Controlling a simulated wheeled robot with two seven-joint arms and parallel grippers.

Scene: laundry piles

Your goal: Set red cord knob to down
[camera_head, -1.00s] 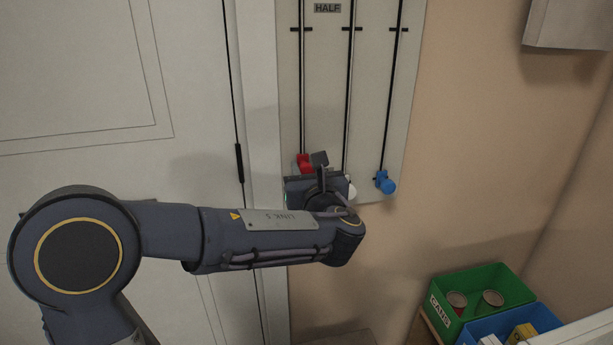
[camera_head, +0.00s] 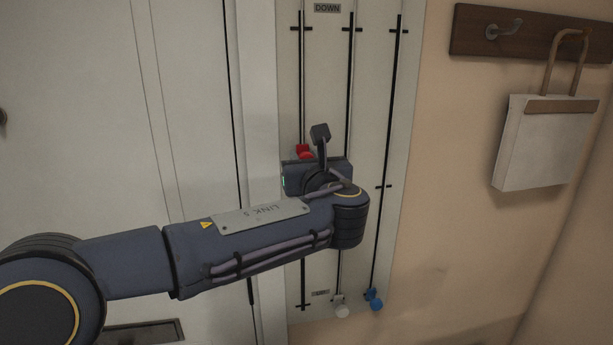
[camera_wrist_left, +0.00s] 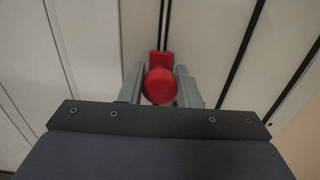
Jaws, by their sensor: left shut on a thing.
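A pale panel (camera_head: 411,80) carries three dark vertical tracks. A label reading DOWN (camera_head: 327,8) is at its top, beside upper cross marks. The red knob (camera_head: 304,152) is on the left track, below the DOWN marks and a little above the level of the middle cross mark on the right track. My left gripper (camera_wrist_left: 160,88) is shut on the red knob, which shows between its two fingers in the left wrist view (camera_wrist_left: 160,86). In the head view my wrist hides the fingers and part of the left and middle tracks. My right gripper is not in view.
The white knob (camera_head: 341,309) and blue knob (camera_head: 374,300) sit low on the other two tracks. A small label (camera_head: 320,293) near them is too small to read. A pale door (camera_head: 70,120) is left. A white bag (camera_head: 545,145) hangs from a hook rail at right.

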